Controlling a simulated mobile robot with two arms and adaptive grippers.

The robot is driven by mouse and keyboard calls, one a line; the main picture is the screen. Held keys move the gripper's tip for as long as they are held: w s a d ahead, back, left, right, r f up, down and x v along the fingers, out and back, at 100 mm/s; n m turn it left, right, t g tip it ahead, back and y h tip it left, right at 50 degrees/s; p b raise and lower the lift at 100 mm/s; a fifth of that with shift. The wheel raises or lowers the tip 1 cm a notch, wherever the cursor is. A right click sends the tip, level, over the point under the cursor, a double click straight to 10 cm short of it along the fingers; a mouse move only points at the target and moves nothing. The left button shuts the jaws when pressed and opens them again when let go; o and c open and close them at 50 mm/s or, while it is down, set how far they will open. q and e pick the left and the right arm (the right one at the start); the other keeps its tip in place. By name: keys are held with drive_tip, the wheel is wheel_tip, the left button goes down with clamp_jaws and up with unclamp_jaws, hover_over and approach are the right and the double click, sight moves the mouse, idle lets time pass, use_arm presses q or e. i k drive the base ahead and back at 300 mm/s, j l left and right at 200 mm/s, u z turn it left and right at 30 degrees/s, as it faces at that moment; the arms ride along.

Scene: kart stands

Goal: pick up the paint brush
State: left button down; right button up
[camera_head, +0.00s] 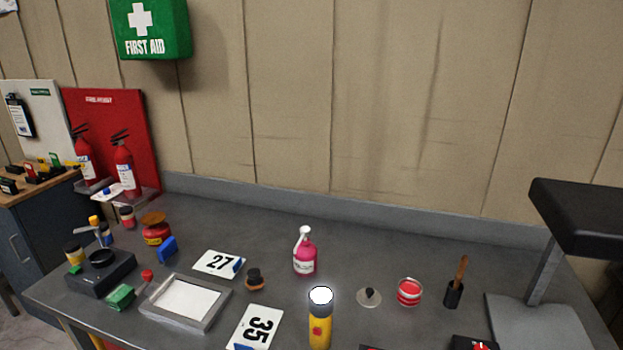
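A brush-like item (457,280) stands upright at the right side of the grey table, with a wooden handle on top and a dark lower part. I cannot tell whether that dark part is bristles or a small holder. It stands apart from the things around it. Neither of my grippers shows in the head view.
The grey table (372,240) is clear along its back. A red-and-white tin (409,292) and a small round disc (369,298) stand left of the brush-like item. A black-headed stand (541,275) rises to its right. A yellow flashlight (320,326) and pink bottle (306,259) stand mid-table.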

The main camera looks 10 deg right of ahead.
sight(465, 260)
drive_tip(key=z, duration=1.35)
drive_tip(key=j+u, duration=0.25)
drive_tip(key=j, duration=0.35)
drive_tip(key=i+j+u, duration=0.15)
drive_tip(key=j+u, duration=0.15)
drive_tip(key=j, duration=0.25)
